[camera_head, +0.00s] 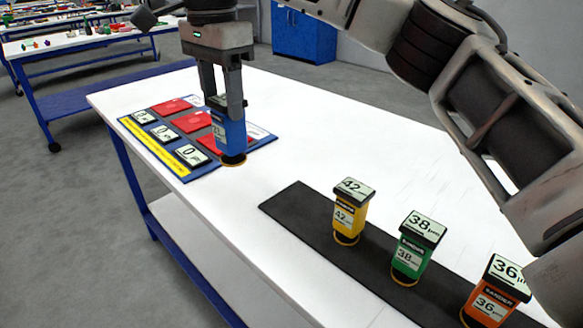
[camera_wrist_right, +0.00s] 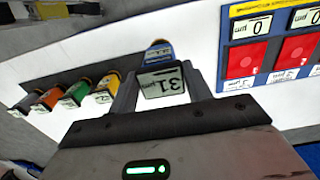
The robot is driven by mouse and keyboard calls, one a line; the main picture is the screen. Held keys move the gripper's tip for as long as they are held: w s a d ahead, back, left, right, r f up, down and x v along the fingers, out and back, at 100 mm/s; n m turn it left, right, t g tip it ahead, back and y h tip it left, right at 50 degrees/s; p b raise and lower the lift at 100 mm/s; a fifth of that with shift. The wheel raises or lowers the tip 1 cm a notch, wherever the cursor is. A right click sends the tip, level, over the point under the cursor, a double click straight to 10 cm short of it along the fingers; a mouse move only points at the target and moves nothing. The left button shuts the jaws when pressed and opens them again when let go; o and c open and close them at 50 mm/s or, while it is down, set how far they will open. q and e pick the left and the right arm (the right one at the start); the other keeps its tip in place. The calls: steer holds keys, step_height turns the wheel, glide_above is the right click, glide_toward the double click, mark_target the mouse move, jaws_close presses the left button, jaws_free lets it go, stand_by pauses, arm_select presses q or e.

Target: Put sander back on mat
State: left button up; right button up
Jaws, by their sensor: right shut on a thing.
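My right gripper (camera_head: 222,88) points down and is shut on the blue sander (camera_head: 231,136), which is upright near the right edge of the board. I cannot tell if its base touches the table. In the right wrist view the blue sander (camera_wrist_right: 158,57) sits between the fingers, its top label reading 31 µm. The black mat (camera_head: 291,203) lies to the right, apart from the blue sander. On it stand a yellow sander (camera_head: 347,220) marked 42, a green sander (camera_head: 410,261) marked 38 and an orange sander (camera_head: 490,302) marked 36. My left gripper is out of view.
A blue-edged board (camera_head: 259,145) with red panels (camera_head: 191,122) and displays reading 0 µm (camera_head: 191,155) lies at the table's left side. The white table (camera_head: 320,140) is clear between board and mat and behind the mat. My right arm spans the upper right.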

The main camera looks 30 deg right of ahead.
steer(key=s+d+f, duration=0.3)
steer(key=d+f, duration=0.8)
steer(key=f, duration=0.1)
steer(key=shift+s, duration=0.2)
steer(key=shift+d, duration=0.1)
steer(key=shift+f, duration=0.1)
steer(key=o, duration=0.9)
step_height(320, 180, up, 12)
steer(key=shift+r, duration=0.15)
